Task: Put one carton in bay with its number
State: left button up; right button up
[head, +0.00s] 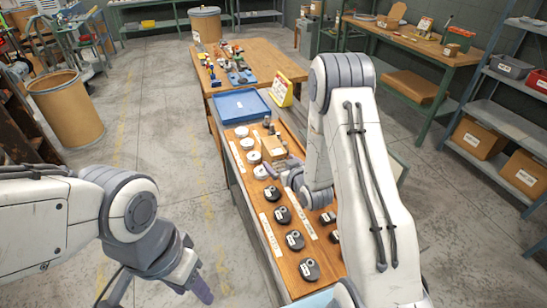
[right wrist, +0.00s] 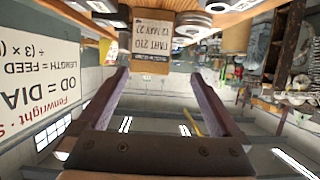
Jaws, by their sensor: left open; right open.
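A small tan carton (head: 273,148) stands on the wooden bench (head: 262,220), among white discs. It also shows in the right wrist view (right wrist: 152,45), where its label is upside down and reads roughly "PART 210", with a date line partly unclear. My right gripper (head: 287,166) is open beside the carton; in the right wrist view the carton lies just beyond and between its two fingers, with gaps on both sides. My left gripper (head: 200,288) is open and empty, low at the left, off the bench. White strips with marks (head: 271,236) run along the bench; their numbers are too small to read.
White discs (head: 260,172) line the bench's left side; several black discs (head: 295,240) sit nearer me. A blue tray (head: 240,106) and yellow sign (head: 282,88) are at the far end. My right arm hides the bench's right side.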

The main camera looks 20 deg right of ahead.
aim_at(279, 157)
jog(key=shift+d+f, duration=0.25)
jog(key=shift+d, duration=0.25)
jog(key=shift+w+d+t, duration=0.15)
jog(key=shift+w+t, duration=0.15)
jog(key=p+x, duration=0.1)
jog(key=x, duration=0.3)
jog(key=shift+w, duration=0.15)
jog(key=shift+w+p, duration=0.5)
jog(key=shift+w, duration=0.05)
jog(key=p+x, duration=0.1)
jog(key=x, duration=0.2)
jog(key=shift+w+d, duration=0.1)
jog(key=shift+w, duration=0.1)
jog(key=shift+w+f+p, duration=0.2)
jog(key=shift+w+p, duration=0.1)
jog(key=shift+w, duration=0.2)
grip_shut()
jog(key=shift+r, duration=0.15)
